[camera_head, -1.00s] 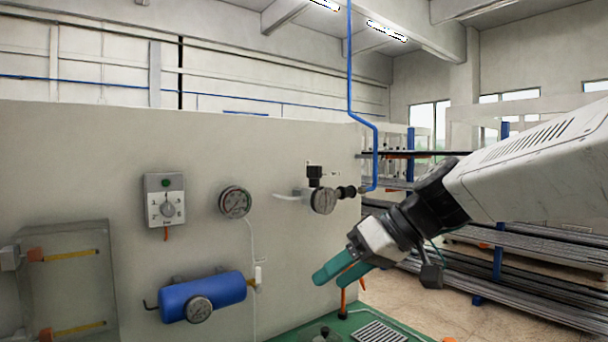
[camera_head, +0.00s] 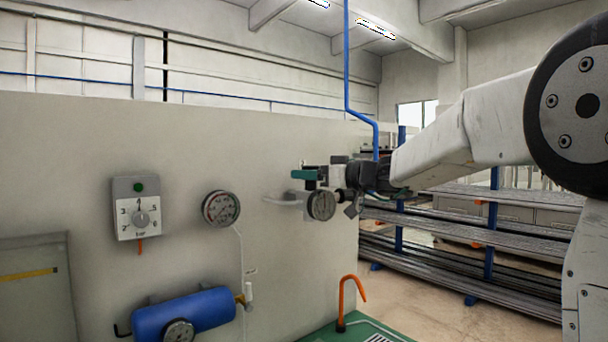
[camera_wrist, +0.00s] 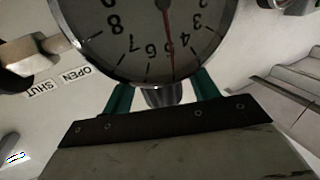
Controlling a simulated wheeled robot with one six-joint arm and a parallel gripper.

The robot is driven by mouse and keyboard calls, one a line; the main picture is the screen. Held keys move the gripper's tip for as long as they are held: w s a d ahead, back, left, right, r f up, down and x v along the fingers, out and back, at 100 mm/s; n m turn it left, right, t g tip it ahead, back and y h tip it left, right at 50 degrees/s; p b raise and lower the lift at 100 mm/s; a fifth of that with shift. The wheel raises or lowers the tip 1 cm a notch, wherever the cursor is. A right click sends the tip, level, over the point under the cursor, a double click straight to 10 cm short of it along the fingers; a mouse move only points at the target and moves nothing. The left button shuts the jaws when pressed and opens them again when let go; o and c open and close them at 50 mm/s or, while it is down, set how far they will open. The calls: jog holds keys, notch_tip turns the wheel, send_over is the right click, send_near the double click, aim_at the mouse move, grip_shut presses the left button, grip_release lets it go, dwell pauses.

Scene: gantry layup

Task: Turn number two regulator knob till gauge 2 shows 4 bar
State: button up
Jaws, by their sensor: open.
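My gripper (camera_head: 304,178) is open, its green fingers beside the pipe-mounted gauge (camera_head: 320,205) in the head view. In the wrist view, a large gauge (camera_wrist: 130,25) appears upside down, its red needle near the 5. A short grey cylindrical part (camera_wrist: 164,95) shows between the open fingers (camera_wrist: 163,92); whether they touch it is unclear.
A blue tank (camera_head: 185,312) with its own gauge (camera_head: 178,331) is low on the panel. An orange hooked rod (camera_head: 344,300) rises from a green surface. A blue pipe (camera_head: 348,75) descends nearby. OPEN and SHUT labels (camera_wrist: 57,80) show left in the wrist view. Racks stand at right.

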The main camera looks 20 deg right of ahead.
jog(key=shift+x, duration=0.9)
jog(key=c, duration=1)
jog(key=shift+n+g+y, duration=0.4)
jog(key=shift+y, duration=0.1)
